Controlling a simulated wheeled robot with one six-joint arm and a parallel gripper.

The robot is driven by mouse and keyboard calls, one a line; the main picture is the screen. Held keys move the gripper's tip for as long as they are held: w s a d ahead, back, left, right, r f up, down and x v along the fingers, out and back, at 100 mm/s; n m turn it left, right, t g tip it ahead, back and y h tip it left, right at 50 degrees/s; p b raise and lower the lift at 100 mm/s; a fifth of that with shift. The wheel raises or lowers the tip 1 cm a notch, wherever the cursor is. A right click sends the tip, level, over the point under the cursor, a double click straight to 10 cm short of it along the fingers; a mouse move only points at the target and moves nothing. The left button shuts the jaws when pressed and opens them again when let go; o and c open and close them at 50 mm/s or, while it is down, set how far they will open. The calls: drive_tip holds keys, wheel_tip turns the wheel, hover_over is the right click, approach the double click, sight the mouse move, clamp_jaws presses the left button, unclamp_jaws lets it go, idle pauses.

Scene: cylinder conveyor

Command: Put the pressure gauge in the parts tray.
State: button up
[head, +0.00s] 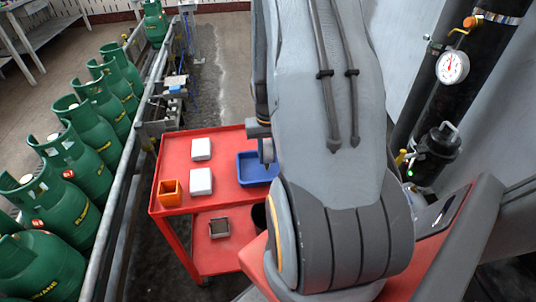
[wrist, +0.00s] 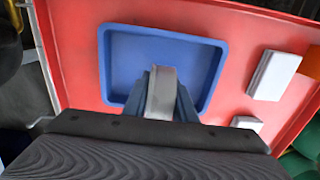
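The parts tray (head: 241,181) is a blue shallow tray on the top of the red cart; it also shows in the wrist view (wrist: 116,70), and its visible floor is empty. My gripper (wrist: 161,100) is shut on a silver, rounded thing (wrist: 162,88), which looks like the pressure gauge seen edge-on; its dial face is hidden. In the wrist view the held thing is in front of the tray's near part. In the head view my gripper (head: 267,152) is at the tray, partly hidden by my arm. I cannot tell whether the gauge touches the tray floor.
Two white boxes (head: 201,149) (head: 200,182) and an orange open box (head: 171,192) stand left of the tray on the red cart (head: 222,198). A round dial gauge (head: 453,67) is mounted on a dark pipe at right. Green cylinders (head: 92,130) line the conveyor at left.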

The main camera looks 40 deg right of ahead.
drive_tip(key=o, duration=0.4)
drive_tip(key=shift+c, duration=0.2)
drive_tip(key=shift+r, duration=0.1)
wheel_tip(320, 180, up, 12)
drive_tip(key=b, duration=0.2)
drive_tip(key=shift+r+b, duration=0.1)
drive_tip(key=shift+b, duration=0.25)
drive_tip(key=s+a+r+n, duration=0.1)
drive_tip(key=a+n, duration=0.1)
drive_tip(key=a, duration=0.6)
drive_tip(key=s+a+r+n+t, duration=0.1)
drive_tip(key=a+n, duration=0.1)
drive_tip(key=a, duration=0.6)
drive_tip(key=s+a+r+n, duration=0.1)
drive_tip(key=a+n, duration=0.1)
drive_tip(key=a, duration=0.6)
drive_tip(key=shift+s+a+n, duration=0.15)
drive_tip(key=shift+a+n, duration=0.05)
drive_tip(key=shift+n, duration=0.1)
